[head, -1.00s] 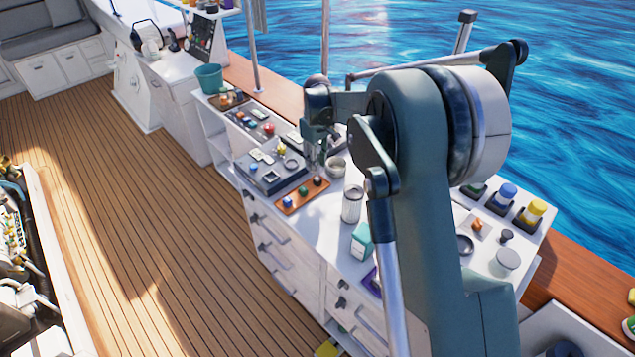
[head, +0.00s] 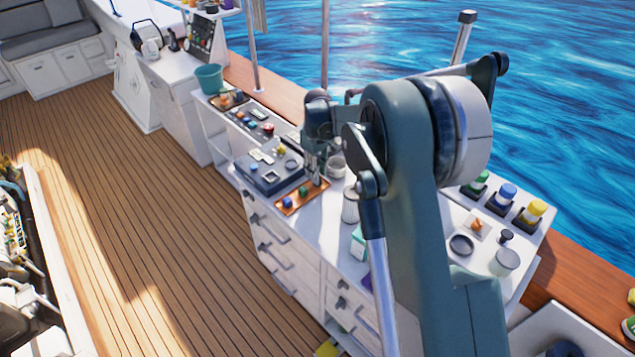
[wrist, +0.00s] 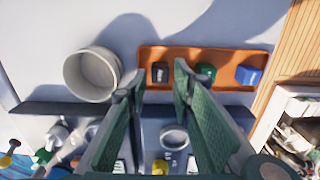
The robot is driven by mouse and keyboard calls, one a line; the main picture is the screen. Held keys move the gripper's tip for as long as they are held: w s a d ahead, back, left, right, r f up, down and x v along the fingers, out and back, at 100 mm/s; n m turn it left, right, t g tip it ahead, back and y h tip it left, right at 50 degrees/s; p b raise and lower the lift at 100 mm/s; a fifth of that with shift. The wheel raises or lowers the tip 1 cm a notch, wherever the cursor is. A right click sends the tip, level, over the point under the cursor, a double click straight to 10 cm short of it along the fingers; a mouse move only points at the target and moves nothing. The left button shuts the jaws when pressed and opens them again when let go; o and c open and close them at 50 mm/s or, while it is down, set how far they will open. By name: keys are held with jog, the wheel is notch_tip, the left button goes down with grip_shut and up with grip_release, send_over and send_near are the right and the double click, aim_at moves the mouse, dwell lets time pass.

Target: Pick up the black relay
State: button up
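In the wrist view, the black relay (wrist: 160,72) sits at the left end of an orange tray (wrist: 225,72). A green relay (wrist: 206,73) and a blue relay (wrist: 248,75) sit to its right in the same tray. My gripper (wrist: 158,80) is open, with one finger on each side of the black relay in the picture; its height above the relay is hard to tell. In the head view, my gripper (head: 314,175) is over the far end of the tray (head: 286,212) and hides the black relay. The blue relay (head: 287,202) and green relay (head: 303,191) show there.
A round grey cup (wrist: 92,75) stands left of the tray in the wrist view. A dark grey organiser (head: 262,180) with small parts lies beside the tray. A ribbed white jar (head: 350,206) stands near my arm. The counter front is a drop to the deck.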

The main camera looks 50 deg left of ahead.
jog(key=shift+f, duration=1.65)
jog(key=c, duration=0.6)
